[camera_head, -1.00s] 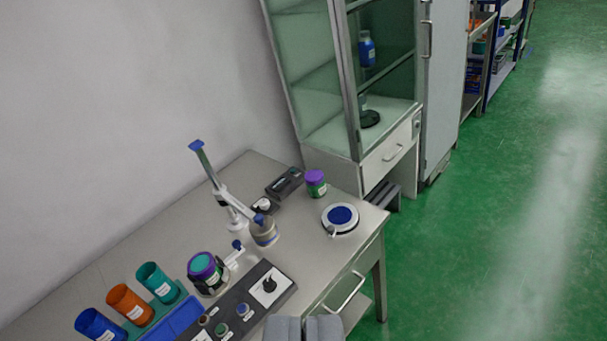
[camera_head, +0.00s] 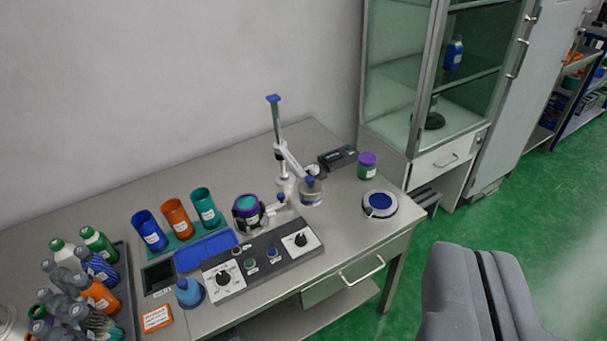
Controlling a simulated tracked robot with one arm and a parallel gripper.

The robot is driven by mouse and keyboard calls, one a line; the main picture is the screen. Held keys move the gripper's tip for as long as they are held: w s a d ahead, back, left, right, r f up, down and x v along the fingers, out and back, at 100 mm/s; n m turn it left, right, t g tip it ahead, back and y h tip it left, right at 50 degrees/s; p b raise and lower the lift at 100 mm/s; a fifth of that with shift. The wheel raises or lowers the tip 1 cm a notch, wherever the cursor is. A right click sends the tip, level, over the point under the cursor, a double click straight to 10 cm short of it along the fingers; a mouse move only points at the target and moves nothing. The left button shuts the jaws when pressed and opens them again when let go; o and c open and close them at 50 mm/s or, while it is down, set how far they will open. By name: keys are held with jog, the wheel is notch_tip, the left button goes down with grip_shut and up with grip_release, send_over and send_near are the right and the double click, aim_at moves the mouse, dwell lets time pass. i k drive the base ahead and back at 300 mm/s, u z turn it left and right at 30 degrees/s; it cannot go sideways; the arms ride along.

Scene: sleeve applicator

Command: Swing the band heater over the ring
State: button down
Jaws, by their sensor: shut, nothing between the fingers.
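The band heater (camera_head: 312,193) is a short metallic cylinder with a blue knob on top. It hangs on a white swing arm (camera_head: 290,160) from an upright post with a blue cap (camera_head: 274,99). To its left, a jar with a purple rim and teal top (camera_head: 248,212) stands in a dark ring holder. The heater is beside this jar, not over it. My gripper (camera_head: 482,255) is shut and empty at the lower right, in front of the green floor and well away from the heater.
A control panel with knobs (camera_head: 262,262) lies along the table front. Blue, orange and teal cups (camera_head: 177,218) stand at left, near a tray of bottles (camera_head: 125,290). A purple-lidded jar (camera_head: 367,166) and a round blue-topped plate (camera_head: 380,204) are at right. A glass cabinet (camera_head: 400,80) stands behind.

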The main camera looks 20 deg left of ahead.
aim_at(310, 190)
jog(key=k, duration=1.1)
jog(key=u, duration=0.35)
jog(key=i, duration=1.75)
jog(key=z, duration=0.55)
